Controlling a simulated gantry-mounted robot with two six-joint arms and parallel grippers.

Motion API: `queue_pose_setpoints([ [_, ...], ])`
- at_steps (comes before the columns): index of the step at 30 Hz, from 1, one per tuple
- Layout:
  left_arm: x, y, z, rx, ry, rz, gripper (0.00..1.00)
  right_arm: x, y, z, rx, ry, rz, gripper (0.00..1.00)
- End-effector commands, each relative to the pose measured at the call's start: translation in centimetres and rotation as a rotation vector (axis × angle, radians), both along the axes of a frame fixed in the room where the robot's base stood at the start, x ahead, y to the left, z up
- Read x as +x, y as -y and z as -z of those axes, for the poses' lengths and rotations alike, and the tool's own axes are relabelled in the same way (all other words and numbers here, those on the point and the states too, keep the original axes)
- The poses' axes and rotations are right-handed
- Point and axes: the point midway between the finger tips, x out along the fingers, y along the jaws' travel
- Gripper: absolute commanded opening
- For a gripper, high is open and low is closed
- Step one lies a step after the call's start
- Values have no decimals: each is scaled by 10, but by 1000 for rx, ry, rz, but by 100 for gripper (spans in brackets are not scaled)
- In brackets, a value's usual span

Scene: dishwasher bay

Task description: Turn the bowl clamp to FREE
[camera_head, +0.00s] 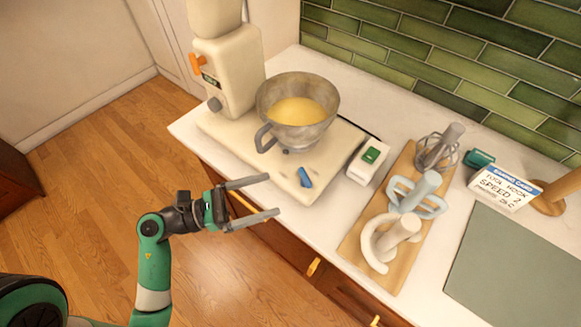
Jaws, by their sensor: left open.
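The bowl clamp appears to be the small blue lever (304,177) on the front part of the cream mixer base (330,165). Its setting cannot be read from here. The metal bowl (318,125) stands on the base with yellow batter in it and its handle toward the front left. My left gripper (273,195) is open and empty, to the left of the blue lever and apart from it. Its two fingers point right, near the counter's front edge. My right gripper is not in view.
The mixer (232,72) has an orange lever (196,63) and a grey knob. A green-switched white box (368,160) stands right of the base. A wooden board (358,232) holds a whisk, a paddle and a hook. A card (503,187) reads "SPEED 2".

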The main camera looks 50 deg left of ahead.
Motion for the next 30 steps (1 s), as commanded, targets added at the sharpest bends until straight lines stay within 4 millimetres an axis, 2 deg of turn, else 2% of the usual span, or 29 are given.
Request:
queue_pose_setpoints([
  [1, -1, -10, 6, 49, -18, -48, 100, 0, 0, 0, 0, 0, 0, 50],
  [3, -2, -17, 12, 89, -34, -82, 100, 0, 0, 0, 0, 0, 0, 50],
  [8, 1, -17, 13, 96, -36, -83, 100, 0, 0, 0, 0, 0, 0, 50],
  [11, 9, -15, 13, 96, -37, -80, 100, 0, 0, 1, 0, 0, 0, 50],
  [14, 23, -9, 13, 95, -36, -75, 100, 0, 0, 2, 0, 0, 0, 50],
  [24, 93, 8, 14, 94, -34, -77, 100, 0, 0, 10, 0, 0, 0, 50],
  [30, 110, 12, 13, 92, -35, -80, 100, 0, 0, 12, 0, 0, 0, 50],
])
